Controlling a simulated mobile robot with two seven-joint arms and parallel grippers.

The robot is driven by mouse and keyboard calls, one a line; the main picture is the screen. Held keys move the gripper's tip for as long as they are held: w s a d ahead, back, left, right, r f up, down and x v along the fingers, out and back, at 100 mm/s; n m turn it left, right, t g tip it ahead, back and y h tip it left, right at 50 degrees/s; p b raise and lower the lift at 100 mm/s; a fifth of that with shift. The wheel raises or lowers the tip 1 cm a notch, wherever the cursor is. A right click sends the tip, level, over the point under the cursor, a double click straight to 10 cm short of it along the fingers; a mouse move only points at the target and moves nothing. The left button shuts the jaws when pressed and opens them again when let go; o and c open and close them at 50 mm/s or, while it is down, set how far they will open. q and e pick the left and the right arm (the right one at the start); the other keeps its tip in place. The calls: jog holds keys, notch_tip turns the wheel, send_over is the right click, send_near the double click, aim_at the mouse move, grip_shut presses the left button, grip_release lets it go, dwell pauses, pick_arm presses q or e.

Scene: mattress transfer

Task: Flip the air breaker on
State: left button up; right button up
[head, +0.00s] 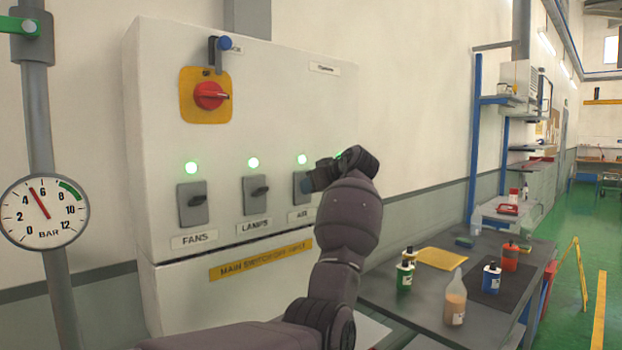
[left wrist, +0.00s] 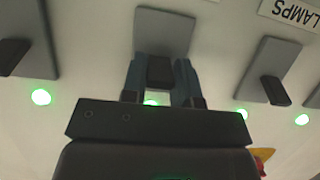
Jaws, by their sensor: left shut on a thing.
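The air breaker (head: 299,190) is a grey plate labelled AIR on the white switch cabinet (head: 270,90). A green lamp (head: 302,159) glows above it. My left gripper (head: 310,184) is at this breaker, and my arm hides its right side in the head view. In the left wrist view, which is upside down, the plate (left wrist: 165,30) lies straight ahead. The two fingers are on either side of the dark lever (left wrist: 160,71), shut on it. The lever's angle is hard to tell. My right gripper is not in view.
FANS (head: 193,204) and LAMPS (head: 256,195) breakers sit to the left with lit green lamps. Another breaker (left wrist: 25,40) is close beside in the left wrist view. A red rotary switch (head: 210,96) is above. A bench (head: 420,300) with bottles stands at right.

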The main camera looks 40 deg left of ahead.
pick_arm(q)
jog(key=shift+r+h+p, duration=0.4)
jog(key=shift+h+p, duration=0.4)
jog(key=shift+p, duration=0.15)
jog(key=shift+a+p, duration=0.1)
jog(key=shift+p, duration=0.2)
jog(key=shift+h, duration=0.3)
jog(key=o, duration=0.9)
jog(key=shift+b+v, duration=0.8)
jog(key=shift+v, duration=4.6)
